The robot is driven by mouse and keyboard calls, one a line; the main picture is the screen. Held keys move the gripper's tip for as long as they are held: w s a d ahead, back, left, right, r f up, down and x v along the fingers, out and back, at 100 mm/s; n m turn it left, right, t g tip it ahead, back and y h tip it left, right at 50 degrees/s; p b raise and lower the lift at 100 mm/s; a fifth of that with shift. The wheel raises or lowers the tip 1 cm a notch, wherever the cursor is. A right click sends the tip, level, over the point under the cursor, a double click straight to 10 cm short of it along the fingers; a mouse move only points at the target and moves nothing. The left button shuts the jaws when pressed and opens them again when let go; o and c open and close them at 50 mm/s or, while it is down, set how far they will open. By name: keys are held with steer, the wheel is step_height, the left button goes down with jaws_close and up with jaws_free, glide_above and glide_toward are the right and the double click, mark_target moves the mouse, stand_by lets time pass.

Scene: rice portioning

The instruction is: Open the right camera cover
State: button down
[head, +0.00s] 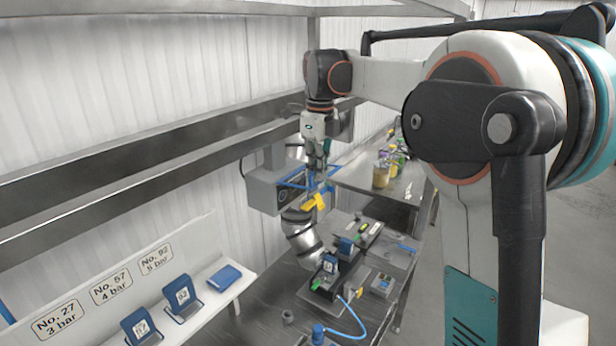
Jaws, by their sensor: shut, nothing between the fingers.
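My gripper (318,168) points down in the middle of the head view, shut with nothing seen between its fingers. It is in front of or beside a grey box-shaped unit (262,192) with a blue frame (296,182) at the wall. A yellow piece (314,202) hangs just below the fingertips; I cannot tell whether they touch. I cannot make out for certain which part is the right camera cover, or whether it is open. Part of the unit is hidden behind my gripper.
A dark bench (270,318) below carries blue-and-black fixtures (328,268) and a blue hose (346,332). A silver duct (301,236) rises beside it. A white shelf (205,305) holds blue labelled stands (182,297). A farther table (368,184) holds jars (381,176).

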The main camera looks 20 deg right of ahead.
steer(key=shift+w+a+r, duration=0.25)
steer(key=shift+w+r, duration=0.05)
steer(key=shift+r, duration=0.15)
steer(key=shift+w+a+r, duration=0.2)
steer(key=shift+w+r, duration=0.1)
steer(key=shift+r, duration=0.15)
steer(key=shift+p, duration=0.3)
steer(key=c, duration=0.8)
jaws_free()
steer(key=shift+w, duration=0.1)
steer(key=shift+c, duration=0.2)
